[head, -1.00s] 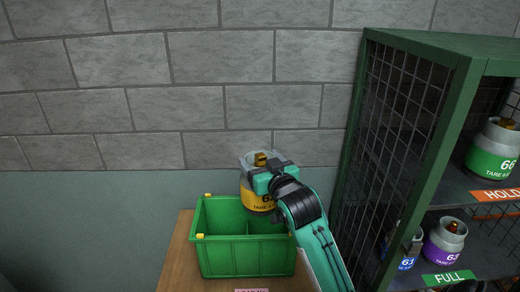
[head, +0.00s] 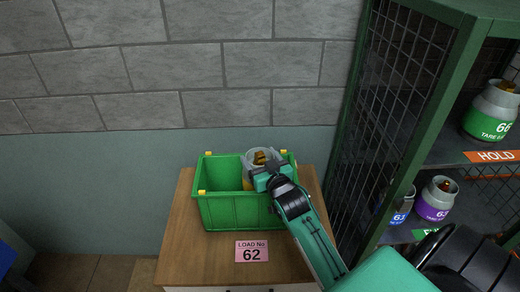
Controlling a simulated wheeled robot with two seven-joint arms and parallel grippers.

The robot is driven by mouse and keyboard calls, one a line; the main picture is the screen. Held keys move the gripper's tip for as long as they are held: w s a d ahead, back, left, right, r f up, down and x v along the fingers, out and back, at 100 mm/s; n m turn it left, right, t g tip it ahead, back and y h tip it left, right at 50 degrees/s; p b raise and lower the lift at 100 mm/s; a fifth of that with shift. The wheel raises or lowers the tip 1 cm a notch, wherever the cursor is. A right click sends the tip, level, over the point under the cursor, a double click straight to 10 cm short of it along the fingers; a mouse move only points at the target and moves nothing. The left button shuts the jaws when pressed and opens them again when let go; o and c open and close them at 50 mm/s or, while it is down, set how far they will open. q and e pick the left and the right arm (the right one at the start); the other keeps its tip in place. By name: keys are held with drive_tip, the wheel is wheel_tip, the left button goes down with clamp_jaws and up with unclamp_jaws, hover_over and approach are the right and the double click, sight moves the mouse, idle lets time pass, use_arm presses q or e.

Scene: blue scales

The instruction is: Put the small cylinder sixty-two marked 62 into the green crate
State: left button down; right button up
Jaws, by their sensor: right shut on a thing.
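The small cylinder (head: 249,161), grey with a yellow band and a brass valve, is in my right gripper (head: 266,172). In the head view it is at the right part of the green crate (head: 236,213), with its lower part down inside the crate walls. Its number is hidden by the gripper and the crate now. I cannot tell whether its base touches the crate floor. My right gripper is shut around the cylinder's top. The left part of the crate looks empty. My left gripper is not in view.
The crate stands on a wooden-topped cabinet (head: 185,250) with a pink card (head: 252,251) reading LOAD No 62. A green mesh cage (head: 385,125) at right holds cylinders 66 (head: 490,112), 63 (head: 436,200) and 61 (head: 401,207). A grey block wall is behind.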

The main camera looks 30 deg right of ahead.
idle(0.4)
drive_tip(key=o, duration=2)
drive_tip(key=shift+f, duration=0.2)
drive_tip(key=shift+s, duration=0.1)
drive_tip(key=shift+r, duration=0.25)
drive_tip(key=shift+s+a+f, duration=0.1)
drive_tip(key=shift+s+f, duration=0.1)
drive_tip(key=shift+s, duration=0.1)
drive_tip(key=shift+s+a+r+b, duration=0.1)
drive_tip(key=shift+s+a+b, duration=0.35)
drive_tip(key=shift+s, duration=1.4)
drive_tip(key=shift+s+a+b, duration=0.15)
drive_tip(key=shift+s+b, duration=0.65)
drive_tip(key=shift+s, duration=1.1)
drive_tip(key=shift+s+a+r+b, duration=0.1)
drive_tip(key=shift+s+a+b, duration=0.35)
drive_tip(key=shift+s, duration=1.4)
drive_tip(key=shift+d+f, duration=0.1)
drive_tip(key=shift+d, duration=0.05)
